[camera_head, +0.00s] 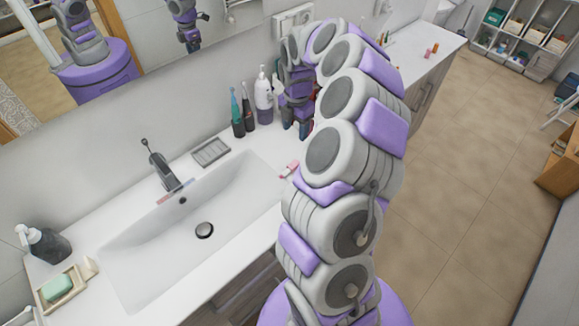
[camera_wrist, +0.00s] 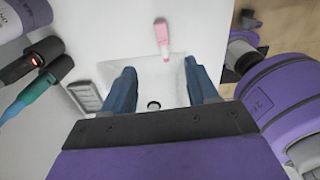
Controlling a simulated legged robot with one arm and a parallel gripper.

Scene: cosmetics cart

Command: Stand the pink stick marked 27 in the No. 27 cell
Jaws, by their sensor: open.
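A small pink stick with a pale end (camera_head: 289,170) lies on the white counter by the right end of the basin. It also shows in the wrist view (camera_wrist: 162,38), top centre, beyond my fingertips; no number is readable on it. My gripper (camera_head: 295,130) hangs over the counter behind the basin, partly hidden by my arm. In the wrist view its two blue fingers (camera_wrist: 160,72) are wide apart, with nothing between them. The stick is apart from the fingers. I cannot make out the No. 27 cell in either view.
Toothbrushes (camera_head: 237,112) and a white and purple bottle (camera_head: 263,95) stand close left of my gripper. A grey ribbed dish (camera_head: 211,152) and a faucet (camera_head: 163,170) border the basin (camera_head: 150,255). Small orange items (camera_head: 428,53) stand at the counter's far end.

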